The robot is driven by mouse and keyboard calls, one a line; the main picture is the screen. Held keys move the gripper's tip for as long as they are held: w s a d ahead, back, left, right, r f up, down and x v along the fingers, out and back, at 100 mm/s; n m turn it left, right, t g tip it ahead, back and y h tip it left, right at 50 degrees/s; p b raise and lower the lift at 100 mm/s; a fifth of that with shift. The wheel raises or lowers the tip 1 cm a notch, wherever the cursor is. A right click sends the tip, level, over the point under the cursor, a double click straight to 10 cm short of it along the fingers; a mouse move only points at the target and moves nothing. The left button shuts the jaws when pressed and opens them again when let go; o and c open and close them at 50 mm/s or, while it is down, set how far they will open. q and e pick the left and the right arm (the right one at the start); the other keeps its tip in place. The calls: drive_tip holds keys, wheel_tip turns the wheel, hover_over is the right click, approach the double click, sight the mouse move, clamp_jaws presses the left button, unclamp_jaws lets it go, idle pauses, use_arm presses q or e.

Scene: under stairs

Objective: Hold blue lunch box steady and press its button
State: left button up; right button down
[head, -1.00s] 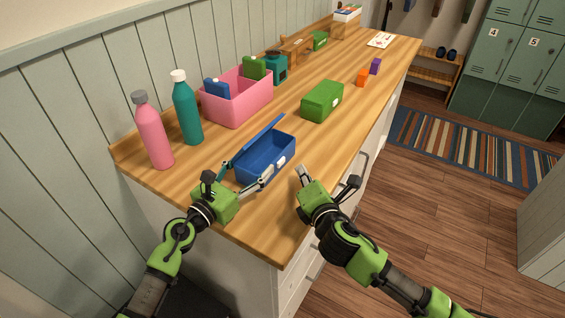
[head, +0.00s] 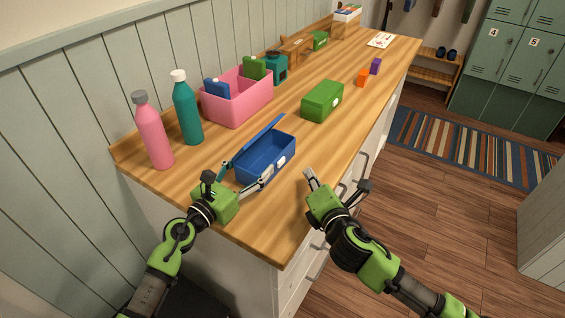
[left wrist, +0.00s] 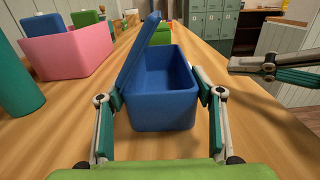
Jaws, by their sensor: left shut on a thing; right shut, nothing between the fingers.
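The blue lunch box (head: 266,163) stands on the wooden counter near its front end, with its lid (head: 258,139) raised and tilted to the left. The box is open and looks empty in the left wrist view (left wrist: 160,110). A small white button or latch (head: 281,161) shows on its right side. My left gripper (head: 245,177) is shut on the near end of the box, one finger on each side. My right gripper (head: 309,174) is shut and empty, to the right of the box and apart from it, near the counter's right edge.
A pink bin (head: 238,101) with blue and green boxes stands behind, left. A teal bottle (head: 187,112) and a pink bottle (head: 153,135) stand at the left. A green lunch box (head: 322,101), an orange block (head: 362,78) and a purple block (head: 375,66) lie further back. Counter between is clear.

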use_arm(q)
drive_tip(key=o, duration=1.3)
drive_tip(key=shift+o, duration=0.2)
drive_tip(key=v, duration=1.2)
